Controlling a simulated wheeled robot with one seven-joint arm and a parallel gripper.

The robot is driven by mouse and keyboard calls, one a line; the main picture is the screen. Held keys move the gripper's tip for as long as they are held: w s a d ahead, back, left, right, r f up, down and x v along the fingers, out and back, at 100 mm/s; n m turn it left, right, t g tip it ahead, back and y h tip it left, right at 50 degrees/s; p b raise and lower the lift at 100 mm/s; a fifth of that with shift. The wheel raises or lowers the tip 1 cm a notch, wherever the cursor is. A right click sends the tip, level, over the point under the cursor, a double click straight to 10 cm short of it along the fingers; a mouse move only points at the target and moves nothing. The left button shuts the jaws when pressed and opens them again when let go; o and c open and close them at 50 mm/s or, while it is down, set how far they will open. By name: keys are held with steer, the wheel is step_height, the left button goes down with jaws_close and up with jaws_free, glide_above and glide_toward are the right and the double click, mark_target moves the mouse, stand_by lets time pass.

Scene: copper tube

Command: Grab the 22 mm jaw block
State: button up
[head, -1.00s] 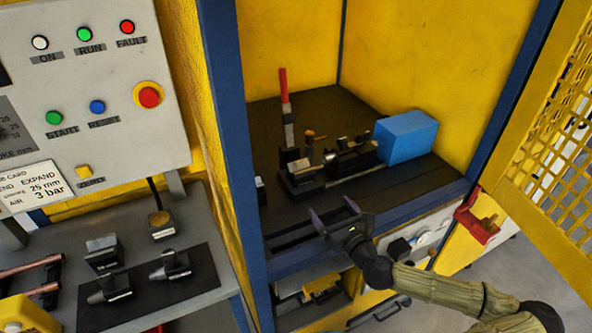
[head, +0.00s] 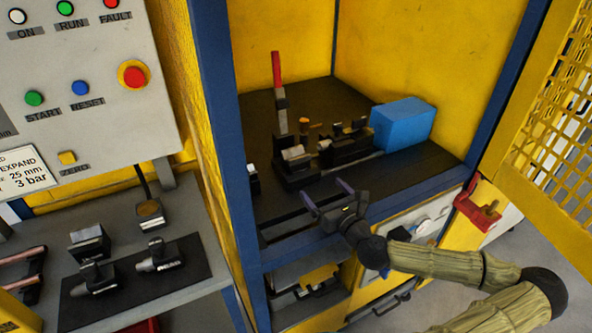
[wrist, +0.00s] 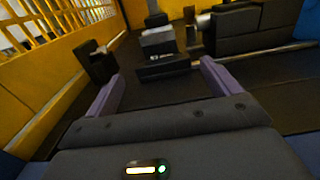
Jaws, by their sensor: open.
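My gripper (head: 326,194) is open and empty at the front edge of the machine's dark bed; its two purple fingers also show in the wrist view (wrist: 160,84). A dark block with a pale top and a label (head: 294,160) stands on the bed beyond the fingers, apart from them. It shows in the wrist view (wrist: 160,50) between and beyond the fingertips. A smaller dark labelled block (head: 253,181) is partly hidden behind the blue post; in the wrist view it appears at left (wrist: 98,64). I cannot read any size, so which is the 22 mm jaw block is unclear.
A blue box (head: 402,124) and dark tooling (head: 345,148) stand at the right of the bed. A red-handled upright (head: 279,95) stands behind. The blue post (head: 222,150) bounds the opening at left, the yellow mesh door (head: 545,130) at right. More tooling lies on the left table's black mat (head: 120,300).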

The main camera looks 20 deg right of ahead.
mark_target(300, 164)
steer(key=w, duration=0.9)
steer(key=shift+w+a, duration=0.2)
steer(key=shift+w, duration=0.55)
steer(key=shift+a, duration=0.15)
steer(key=shift+w+p, duration=0.15)
steer(key=shift+p, duration=0.15)
steer(key=shift+w+p, duration=0.4)
steer(key=shift+w, duration=1.95)
